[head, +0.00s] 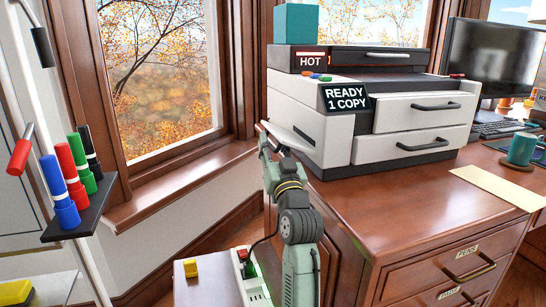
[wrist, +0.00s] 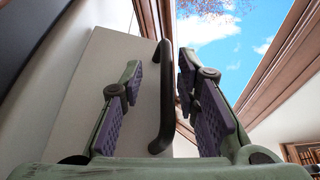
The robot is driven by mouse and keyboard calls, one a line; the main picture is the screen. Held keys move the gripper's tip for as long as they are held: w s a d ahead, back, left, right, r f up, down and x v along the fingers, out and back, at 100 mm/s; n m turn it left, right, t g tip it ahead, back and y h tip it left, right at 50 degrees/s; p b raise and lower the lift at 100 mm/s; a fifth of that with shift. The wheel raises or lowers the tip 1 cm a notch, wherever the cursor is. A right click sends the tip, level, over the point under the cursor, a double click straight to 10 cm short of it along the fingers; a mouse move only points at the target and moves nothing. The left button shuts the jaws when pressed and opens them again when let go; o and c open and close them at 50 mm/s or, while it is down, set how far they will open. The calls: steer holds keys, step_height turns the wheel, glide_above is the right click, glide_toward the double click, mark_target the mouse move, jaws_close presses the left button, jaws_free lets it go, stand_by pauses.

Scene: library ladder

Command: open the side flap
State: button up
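The white copier (head: 345,125) stands on the wooden desk, its sign reading "READY 1 COPY". A pale panel (head: 291,136), seemingly the side flap, juts from its left side; how far it stands open I cannot tell. In the wrist view the white flap (wrist: 105,75) fills the left and centre and bears a black bar handle (wrist: 166,95). My gripper (wrist: 168,110) is open, one finger on each side of the handle, with gaps showing. In the head view my gripper (head: 268,141) is at the copier's left side, partly hidden by my arm.
A window (head: 160,75) with a wooden sill is behind and left of the copier. A rack (head: 80,215) with coloured cylinders stands at left. A power strip (head: 251,283) and yellow block (head: 190,268) lie on a low surface beside my arm. The desk (head: 400,205) carries a paper sheet.

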step_height(320, 180, up, 7)
steer(key=shift+f, duration=0.2)
steer(key=shift+s+d, duration=0.1)
steer(key=shift+s+f, duration=0.15)
steer(key=shift+s, duration=0.4)
steer(key=shift+s+f, duration=0.15)
steer(key=shift+s, duration=0.4)
steer(key=shift+s+f, duration=0.25)
steer(key=shift+s, duration=1.55)
steer(key=b, duration=0.1)
glide_toward(274, 133)
steer(key=shift+s+a+r, duration=0.15)
steer(key=shift+a+r, duration=0.5)
steer(key=shift+r, duration=0.2)
steer(key=shift+s+a+r, duration=0.1)
steer(key=shift+a+r, duration=0.55)
steer(key=shift+r, duration=0.2)
